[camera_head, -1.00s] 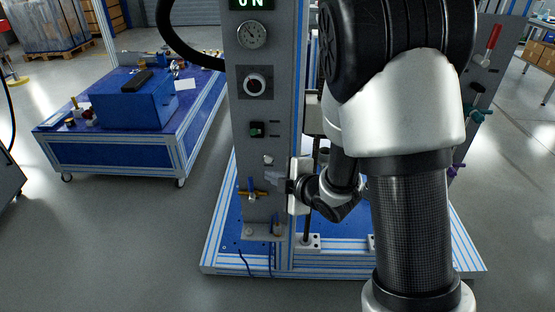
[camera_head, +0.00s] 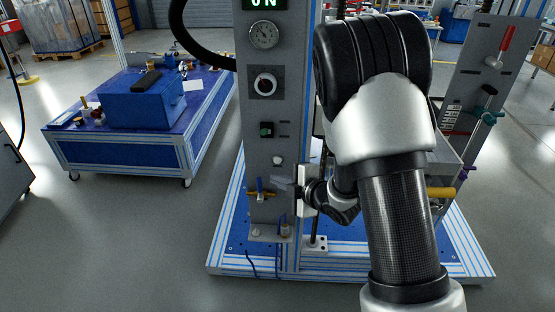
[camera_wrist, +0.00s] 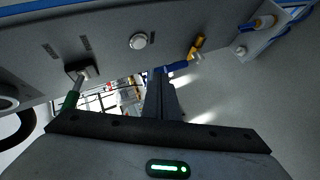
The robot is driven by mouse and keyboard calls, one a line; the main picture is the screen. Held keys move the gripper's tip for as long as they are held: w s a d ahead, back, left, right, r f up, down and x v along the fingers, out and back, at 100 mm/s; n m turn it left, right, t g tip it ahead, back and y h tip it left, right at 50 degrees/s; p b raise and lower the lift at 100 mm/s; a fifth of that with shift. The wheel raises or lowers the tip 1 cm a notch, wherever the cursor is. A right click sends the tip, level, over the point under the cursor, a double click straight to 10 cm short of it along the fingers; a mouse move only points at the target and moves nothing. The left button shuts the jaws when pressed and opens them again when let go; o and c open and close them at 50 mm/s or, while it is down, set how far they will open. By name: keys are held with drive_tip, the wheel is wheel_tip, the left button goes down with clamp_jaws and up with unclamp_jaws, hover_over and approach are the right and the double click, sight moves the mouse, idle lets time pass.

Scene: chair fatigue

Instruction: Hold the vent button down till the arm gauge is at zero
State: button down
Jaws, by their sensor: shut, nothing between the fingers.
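The grey upright panel carries a small white round button (camera_head: 277,160), which I take as the vent button. It also shows in the wrist view (camera_wrist: 138,41), uncovered. My gripper (camera_head: 281,182) is shut and empty, just below the button in the head view. In the wrist view its closed fingers (camera_wrist: 158,75) end to the right of and below the button, apart from it, close to the blue handle of the yellow valve (camera_wrist: 197,46). A round gauge (camera_head: 264,35) sits high on the panel; its needle is too small to read, and I cannot tell if it is the arm gauge.
A black-ringed dial (camera_head: 265,84) and a green switch (camera_head: 266,130) sit above the button. The yellow valve with its blue handle (camera_head: 260,188) sits below it. A side panel with a red lever (camera_head: 506,38) stands right. A blue bench (camera_head: 120,150) stands left, with open floor between.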

sight(277, 161)
drive_tip(key=shift+w+d, duration=0.1)
drive_tip(key=shift+w, duration=2.4)
drive_tip(key=shift+w, duration=0.1)
drive_tip(key=shift+w, duration=0.3)
drive_tip(key=shift+w+b, duration=0.35)
drive_tip(key=shift+w, duration=0.05)
idle(4.7)
